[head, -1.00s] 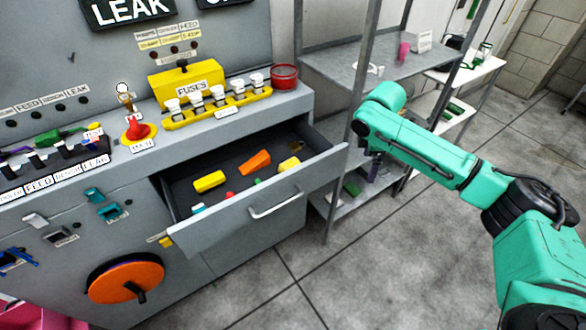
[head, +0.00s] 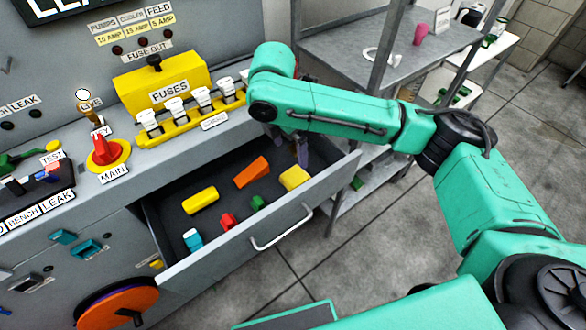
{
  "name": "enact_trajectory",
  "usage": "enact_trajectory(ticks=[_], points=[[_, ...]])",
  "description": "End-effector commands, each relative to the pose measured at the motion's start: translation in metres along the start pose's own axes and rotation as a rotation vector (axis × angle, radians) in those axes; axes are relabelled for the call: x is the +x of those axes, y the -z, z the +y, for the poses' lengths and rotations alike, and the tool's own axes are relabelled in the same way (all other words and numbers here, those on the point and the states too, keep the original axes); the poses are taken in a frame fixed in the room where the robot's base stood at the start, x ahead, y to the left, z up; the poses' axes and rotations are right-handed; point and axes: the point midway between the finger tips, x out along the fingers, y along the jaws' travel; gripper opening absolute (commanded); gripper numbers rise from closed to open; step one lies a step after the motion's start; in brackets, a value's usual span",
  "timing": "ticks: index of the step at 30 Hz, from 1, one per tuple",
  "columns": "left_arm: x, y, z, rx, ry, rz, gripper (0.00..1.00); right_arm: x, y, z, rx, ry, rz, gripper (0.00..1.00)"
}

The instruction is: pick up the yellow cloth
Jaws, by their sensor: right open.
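Two yellow things lie in the open grey drawer (head: 225,254): a rounded yellow piece (head: 199,200) on the left and a blocky yellow piece (head: 294,178) at the right side. I cannot tell for sure which is the yellow cloth; the right one could be a folded cloth. My right gripper (head: 303,152) points down over the drawer's back right corner, behind the blocky yellow piece. It is open and appears apart from that piece. My arm partly hides this corner. My left gripper is out of view.
An orange wedge (head: 252,172), a red piece (head: 229,222), a green piece (head: 257,203) and a blue-white piece (head: 193,240) also lie in the drawer. The yellow fuse box (head: 165,86) stands above. A grey shelf (head: 345,55) stands to the right.

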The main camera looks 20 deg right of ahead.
Motion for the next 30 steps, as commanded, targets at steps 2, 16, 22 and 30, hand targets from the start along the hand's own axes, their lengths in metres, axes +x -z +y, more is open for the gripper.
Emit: enact_trajectory(ticks=[2, 16, 22, 30], points=[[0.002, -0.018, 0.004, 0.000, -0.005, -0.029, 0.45, 0.024, 0.000, -0.001, 0.001, 0.006, -0.001, 1.00], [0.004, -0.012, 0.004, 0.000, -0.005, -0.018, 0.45, 0.110, 0.000, -0.002, 0.001, 0.003, -0.001, 1.00], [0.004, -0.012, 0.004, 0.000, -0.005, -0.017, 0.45, 0.122, -0.001, -0.002, 0.000, 0.000, -0.001, 1.00], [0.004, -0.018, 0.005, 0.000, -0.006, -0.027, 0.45, 0.122, 0.000, -0.002, 0.000, 0.000, -0.001, 0.35]])
